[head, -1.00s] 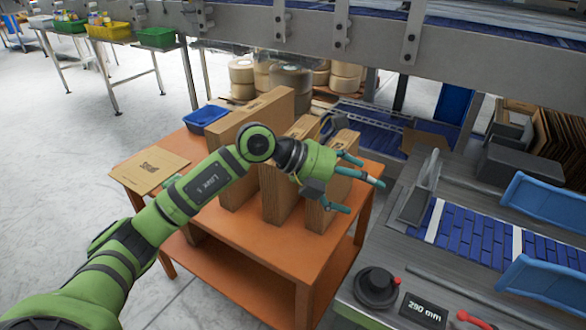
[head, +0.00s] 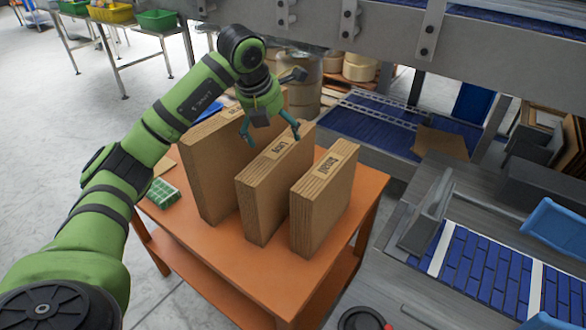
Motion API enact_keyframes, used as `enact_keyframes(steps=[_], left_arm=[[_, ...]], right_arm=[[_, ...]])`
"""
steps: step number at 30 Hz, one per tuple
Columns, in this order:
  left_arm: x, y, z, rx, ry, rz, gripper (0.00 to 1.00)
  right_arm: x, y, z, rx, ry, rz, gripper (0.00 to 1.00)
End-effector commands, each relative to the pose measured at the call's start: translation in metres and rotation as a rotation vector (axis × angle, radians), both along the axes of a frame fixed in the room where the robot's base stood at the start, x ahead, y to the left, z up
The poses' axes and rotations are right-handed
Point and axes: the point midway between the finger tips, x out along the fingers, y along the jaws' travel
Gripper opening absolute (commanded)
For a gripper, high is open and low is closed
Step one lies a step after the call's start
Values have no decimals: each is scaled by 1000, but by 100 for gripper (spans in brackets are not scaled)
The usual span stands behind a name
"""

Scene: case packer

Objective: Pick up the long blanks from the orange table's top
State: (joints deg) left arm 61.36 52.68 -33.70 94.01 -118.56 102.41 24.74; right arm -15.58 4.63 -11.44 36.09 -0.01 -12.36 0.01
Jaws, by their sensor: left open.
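Three brown cardboard bundles stand on edge on the orange table (head: 205,250). The middle bundle of long blanks (head: 262,205) has a top label that seems to read "Long". The right bundle (head: 322,212) is shorter, and its label is hard to read. The left bundle (head: 205,170) is the largest, and my arm partly hides its top. My left gripper (head: 270,131) is open and empty, pointing down over the top of the middle bundle. Its fingers are spread to either side near the label. I cannot tell whether they touch it. My right gripper is not in view.
A green and white item (head: 162,194) lies at the table's left edge. A blue tray (head: 207,106) is mostly hidden behind my arm. A grey machine with a blue belt (head: 485,265) stands close on the right. A conveyor frame (head: 350,30) crosses above the back.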

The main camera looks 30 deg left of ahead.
Motion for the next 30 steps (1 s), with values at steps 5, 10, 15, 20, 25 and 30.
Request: enact_keyframes(steps=[5, 10, 15, 20, 25, 30], left_arm=[[4, 0, -14, -2, 5, -1, 100], [7, 4, -34, -2, 7, -1, 100], [13, 6, -59, -4, 4, -2, 100], [17, 6, -69, -1, 1, -3, 100], [18, 7, -69, -1, 0, -3, 100], [18, 7, -69, -1, 0, -3, 40]], right_arm=[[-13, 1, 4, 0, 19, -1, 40], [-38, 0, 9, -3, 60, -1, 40], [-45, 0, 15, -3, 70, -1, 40], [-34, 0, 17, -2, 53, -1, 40], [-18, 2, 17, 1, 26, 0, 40], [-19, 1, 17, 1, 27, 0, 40]])
